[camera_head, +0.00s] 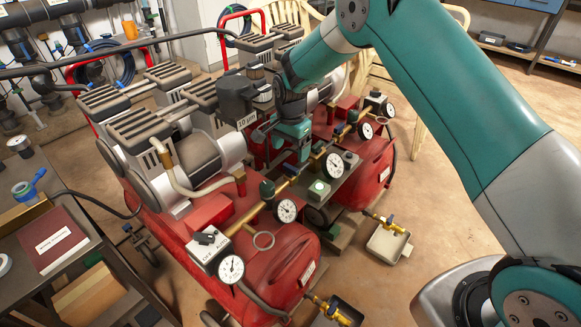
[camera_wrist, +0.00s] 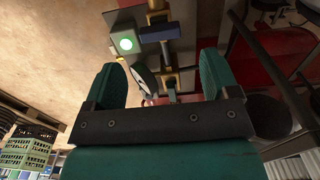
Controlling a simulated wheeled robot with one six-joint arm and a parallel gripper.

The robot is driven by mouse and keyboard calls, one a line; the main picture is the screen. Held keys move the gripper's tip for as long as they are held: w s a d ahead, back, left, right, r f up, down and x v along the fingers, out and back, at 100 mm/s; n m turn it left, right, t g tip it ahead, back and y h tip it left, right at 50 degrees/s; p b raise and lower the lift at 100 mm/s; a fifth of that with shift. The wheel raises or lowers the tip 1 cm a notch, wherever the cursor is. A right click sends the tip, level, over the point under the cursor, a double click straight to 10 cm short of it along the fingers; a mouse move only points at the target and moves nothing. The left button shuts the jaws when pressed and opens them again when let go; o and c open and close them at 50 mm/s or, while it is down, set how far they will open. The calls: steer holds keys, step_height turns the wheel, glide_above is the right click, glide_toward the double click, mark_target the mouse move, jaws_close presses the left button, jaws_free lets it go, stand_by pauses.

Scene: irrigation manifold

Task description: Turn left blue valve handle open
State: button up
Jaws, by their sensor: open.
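My gripper (camera_head: 298,150) reaches down between the two red compressors in the head view. In the wrist view its two green fingers (camera_wrist: 161,75) are spread apart with nothing held between them. A dark blue bar-shaped handle (camera_wrist: 160,33) crosses a brass fitting beyond the fingertips, apart from them. A second, greyish lever (camera_wrist: 172,92) shows on the brass pipe between the fingers. A gauge (camera_wrist: 146,82) lies beside the left finger. In the head view the arm and gripper cover the area around the handle, and I cannot tell its angle there.
A grey box with a lit green button (camera_head: 319,188) stands beside a pressure gauge (camera_head: 333,166). The left red tank (camera_head: 275,255) and right red tank (camera_head: 368,175) flank the gripper. A bench (camera_head: 75,285) with a red binder (camera_head: 52,243) is at left.

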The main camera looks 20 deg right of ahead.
mark_target(290, 167)
step_height(290, 167, down, 6)
steer(key=shift+f+b, duration=0.25)
steer(key=shift+b, duration=0.1)
steer(key=shift+c, duration=0.2)
steer(key=c, duration=0.9)
